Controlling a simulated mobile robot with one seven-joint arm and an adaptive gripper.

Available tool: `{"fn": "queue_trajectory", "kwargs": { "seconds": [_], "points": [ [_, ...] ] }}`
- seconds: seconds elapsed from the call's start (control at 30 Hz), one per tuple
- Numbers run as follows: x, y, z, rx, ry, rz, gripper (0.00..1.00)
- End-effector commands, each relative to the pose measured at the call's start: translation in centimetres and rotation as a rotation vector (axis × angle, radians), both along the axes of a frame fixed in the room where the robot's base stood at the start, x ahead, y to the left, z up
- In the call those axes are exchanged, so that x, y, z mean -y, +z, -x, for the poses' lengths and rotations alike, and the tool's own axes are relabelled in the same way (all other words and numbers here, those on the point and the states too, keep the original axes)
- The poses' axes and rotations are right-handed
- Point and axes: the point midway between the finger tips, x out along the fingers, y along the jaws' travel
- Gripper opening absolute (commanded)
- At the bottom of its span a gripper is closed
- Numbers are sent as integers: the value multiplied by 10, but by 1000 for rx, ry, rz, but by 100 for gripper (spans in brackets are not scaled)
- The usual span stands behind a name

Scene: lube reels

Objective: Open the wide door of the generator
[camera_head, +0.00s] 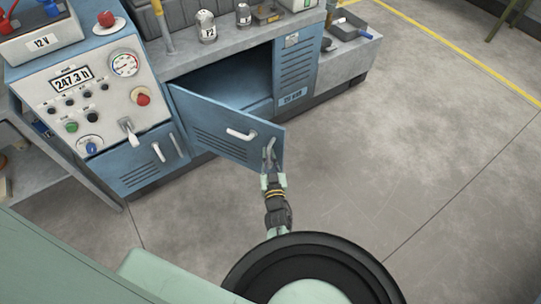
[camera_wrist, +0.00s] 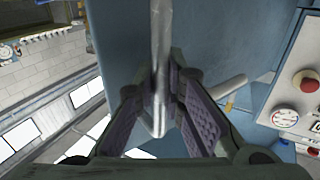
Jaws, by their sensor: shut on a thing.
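The wide blue door (camera_head: 212,130) of the generator stands partly open in the head view, its free edge swung out over the floor. It carries louvre slots, a white bar handle (camera_head: 240,134) and a grey metal lever (camera_head: 268,148) near the free edge. My gripper (camera_head: 272,178) is shut on the lever. In the wrist view the lever (camera_wrist: 161,45) runs between the two fingers of my gripper (camera_wrist: 169,85), against the blue door (camera_wrist: 215,40). The white bar handle (camera_wrist: 227,87) shows to the right. The fingers hide part of the lever.
The dark cabinet opening (camera_head: 235,75) shows behind the door. A narrow louvred panel (camera_head: 296,65) stands right of it. The control panel (camera_head: 95,95) with gauge and knobs is at left, above a smaller blue door (camera_head: 140,165). The concrete floor (camera_head: 400,140) at right is clear.

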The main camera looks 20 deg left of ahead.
Motion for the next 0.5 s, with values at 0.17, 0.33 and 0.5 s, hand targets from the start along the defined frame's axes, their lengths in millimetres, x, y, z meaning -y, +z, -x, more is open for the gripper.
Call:
{"fn": "queue_trajectory", "kwargs": {
  "seconds": [0.17, 0.33, 0.5],
  "points": [
    [6, -1, -2, -1, -12, 4, 0],
    [7, -1, -2, -2, -12, 5, 12],
    [5, -1, -2, -2, -10, 3, 24]
  ]
}}
